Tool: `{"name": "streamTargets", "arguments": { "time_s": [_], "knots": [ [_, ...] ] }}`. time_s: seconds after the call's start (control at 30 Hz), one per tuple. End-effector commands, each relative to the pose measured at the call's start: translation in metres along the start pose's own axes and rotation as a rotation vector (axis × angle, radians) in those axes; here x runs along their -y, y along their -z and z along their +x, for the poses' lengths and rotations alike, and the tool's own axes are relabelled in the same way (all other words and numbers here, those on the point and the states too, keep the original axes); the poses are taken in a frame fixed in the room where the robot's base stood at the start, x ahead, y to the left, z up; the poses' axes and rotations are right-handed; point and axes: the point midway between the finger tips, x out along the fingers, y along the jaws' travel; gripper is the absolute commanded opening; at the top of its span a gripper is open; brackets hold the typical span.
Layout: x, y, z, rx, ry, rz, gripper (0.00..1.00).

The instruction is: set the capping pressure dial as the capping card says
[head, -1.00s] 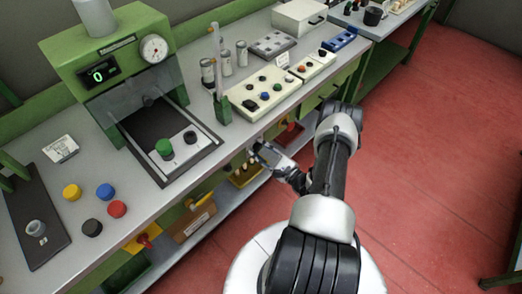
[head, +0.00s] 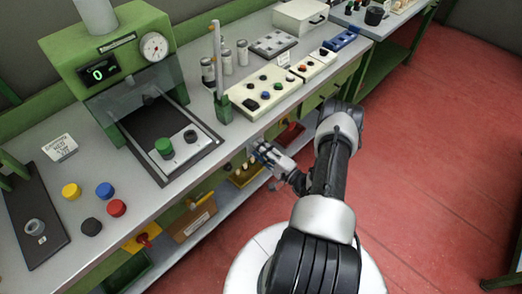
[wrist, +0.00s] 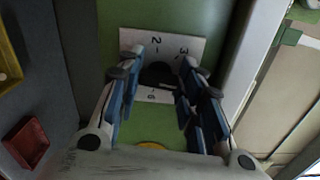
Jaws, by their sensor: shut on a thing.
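In the wrist view a black dial knob (wrist: 158,73) sits on a white scale plate (wrist: 190,45) fixed to a green panel. The numbers 2 and 3 show at the plate's upper part, and part of another mark shows below the knob. My gripper (wrist: 160,66) has its blue-padded fingers on either side of the knob, shut on it. The knob's pointer cannot be made out. In the head view my gripper (head: 259,151) is at the bench's front edge and the dial is hidden. The capping card (head: 60,147) stands at the left of the bench; its small text is not readable.
A green capping machine (head: 112,50) with a gauge (head: 154,47) and a display reading 0 stands on the bench. A cream button panel (head: 264,92) lies behind my gripper. Several coloured caps lie at the left.

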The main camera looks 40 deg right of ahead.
Motion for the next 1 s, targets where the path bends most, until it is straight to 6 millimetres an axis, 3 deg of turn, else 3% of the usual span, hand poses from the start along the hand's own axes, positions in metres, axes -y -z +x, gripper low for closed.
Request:
{"name": "streamTargets", "arguments": {
  "time_s": [0.3,0.8,0.83,1.0],
  "knots": [
    [-0.0008,0.0002,-0.0001,-0.001,-0.001,-0.106,0.11],
    [-0.0007,0.0003,-0.0001,-0.001,0.000,-0.123,0.11],
    [-0.0007,0.0003,-0.0001,-0.001,0.000,-0.123,0.36],
    [-0.0006,0.0003,-0.0001,-0.001,0.000,-0.123,0.47]
  ]
}}
